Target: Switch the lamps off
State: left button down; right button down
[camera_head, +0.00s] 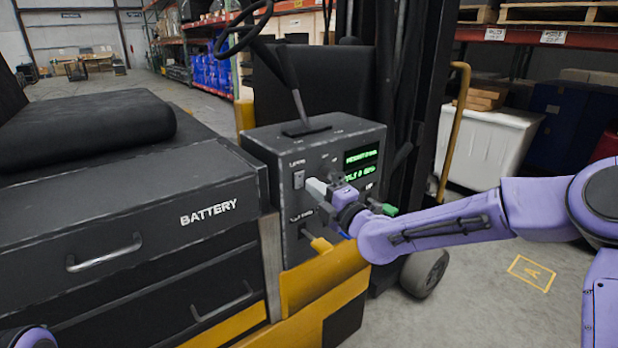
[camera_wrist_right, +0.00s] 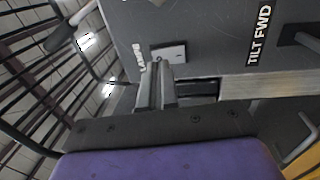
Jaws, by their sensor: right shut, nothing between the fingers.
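The lamps switch (camera_head: 298,179) is a small pale rocker on the grey control panel of a forklift, under a "LAMPS" label. In the right wrist view the switch (camera_wrist_right: 171,53) shows as a light plate with the label beside it. My right gripper (camera_head: 316,187) is shut and empty, its fingertips just right of the switch. In the right wrist view the fingertips (camera_wrist_right: 162,70) are close to the switch's edge; I cannot tell whether they touch it. My left gripper is out of view.
A green-tipped lever (camera_head: 388,209) and a yellow-tipped lever (camera_head: 320,244) stick out near my right gripper. A green-lit display (camera_head: 361,156) is on the panel. The battery box (camera_head: 205,205) is at left. A white bin (camera_head: 487,143) stands behind at right.

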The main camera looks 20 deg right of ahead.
aim_at(299, 180)
jog(key=shift+p+x, duration=0.3)
jog(key=shift+x, duration=1.15)
